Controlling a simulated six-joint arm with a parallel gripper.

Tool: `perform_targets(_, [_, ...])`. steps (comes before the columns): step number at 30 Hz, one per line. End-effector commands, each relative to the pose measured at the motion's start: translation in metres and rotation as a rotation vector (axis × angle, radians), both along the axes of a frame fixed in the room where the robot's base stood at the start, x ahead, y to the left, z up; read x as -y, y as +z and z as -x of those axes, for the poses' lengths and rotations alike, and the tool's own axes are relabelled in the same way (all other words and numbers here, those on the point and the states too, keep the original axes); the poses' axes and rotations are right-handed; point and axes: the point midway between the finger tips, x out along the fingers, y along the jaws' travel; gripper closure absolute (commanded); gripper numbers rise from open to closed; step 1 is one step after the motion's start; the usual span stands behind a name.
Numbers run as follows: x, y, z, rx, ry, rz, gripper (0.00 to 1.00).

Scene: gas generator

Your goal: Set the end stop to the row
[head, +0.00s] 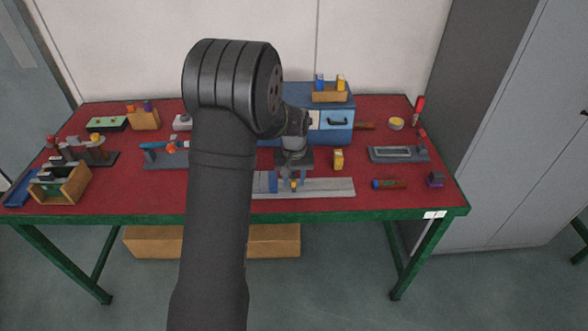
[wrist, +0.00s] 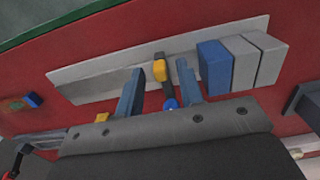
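The end stop (wrist: 167,80) is a small dark piece with a yellow part and a blue knob. It is on a long light-grey rail (wrist: 95,87), between my gripper's two fingers (wrist: 160,86). The fingers are apart, with visible gaps beside the stop. The row on the rail is a blue block (wrist: 214,67) and grey blocks (wrist: 258,58) side by side, apart from the stop in the wrist view. In the head view my gripper (head: 289,176) is low over the rail (head: 330,187), and the blue block (head: 272,182) shows left of it. My arm hides the rail's left end.
A yellow block (head: 338,159) stands behind the rail, and a blue box (head: 335,127) with a tray on top is further back. A grey fixture (head: 399,155) and a dark-handled tool (head: 389,184) lie to the right. The red table's front edge is close to the rail.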

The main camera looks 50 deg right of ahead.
Motion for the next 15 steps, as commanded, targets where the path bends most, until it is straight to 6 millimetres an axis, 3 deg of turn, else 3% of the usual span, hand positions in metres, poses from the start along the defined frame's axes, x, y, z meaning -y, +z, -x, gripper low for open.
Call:
perform_targets(5, [0.001, 0.023, -0.001, 0.003, 0.000, 0.004, 0.65])
perform_targets(15, [0.001, 0.106, -0.001, 0.003, 0.000, 0.006, 0.65])
